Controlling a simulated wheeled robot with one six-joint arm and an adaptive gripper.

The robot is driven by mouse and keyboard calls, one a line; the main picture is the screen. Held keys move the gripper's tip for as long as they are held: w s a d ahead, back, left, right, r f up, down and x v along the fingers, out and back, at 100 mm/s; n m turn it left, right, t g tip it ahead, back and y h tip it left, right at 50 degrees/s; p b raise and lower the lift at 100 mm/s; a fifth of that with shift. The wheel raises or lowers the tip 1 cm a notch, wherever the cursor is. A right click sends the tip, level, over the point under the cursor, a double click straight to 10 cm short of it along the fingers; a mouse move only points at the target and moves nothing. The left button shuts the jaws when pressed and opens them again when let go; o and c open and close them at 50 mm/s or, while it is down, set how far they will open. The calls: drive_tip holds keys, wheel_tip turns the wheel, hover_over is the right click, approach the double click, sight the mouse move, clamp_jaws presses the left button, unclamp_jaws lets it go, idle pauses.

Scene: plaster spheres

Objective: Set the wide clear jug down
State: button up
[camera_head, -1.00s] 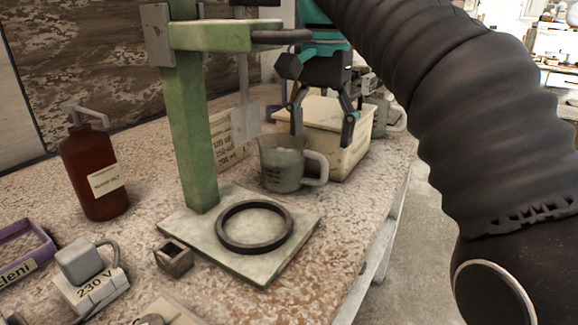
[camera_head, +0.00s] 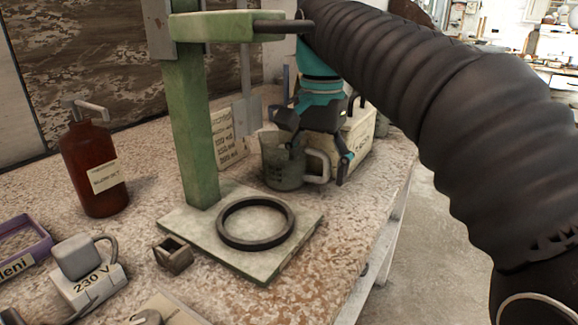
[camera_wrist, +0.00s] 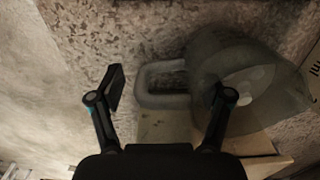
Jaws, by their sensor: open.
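The wide clear jug (camera_head: 281,168), grey and see-through with measuring marks, stands upright on the speckled bench, its handle to the right. My gripper (camera_head: 320,160) is open at the handle, pointing down, with one finger in front of the jug's right side and the other right of the handle. In the wrist view, the jug (camera_wrist: 270,85) is on the right and its handle shows between the fingertips of my gripper (camera_wrist: 166,92). I cannot tell whether the fingers touch it. The gripper hides part of the jug's rim.
A beige box (camera_head: 358,140) stands close behind the jug, partly hidden by my gripper. A green stand (camera_head: 190,130) with a black ring (camera_head: 255,224) on its base is in front and left. A brown bottle (camera_head: 93,170) stands far left. The bench's right edge is near.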

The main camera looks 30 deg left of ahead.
clamp_jaws()
drive_tip(key=shift+r, duration=0.15)
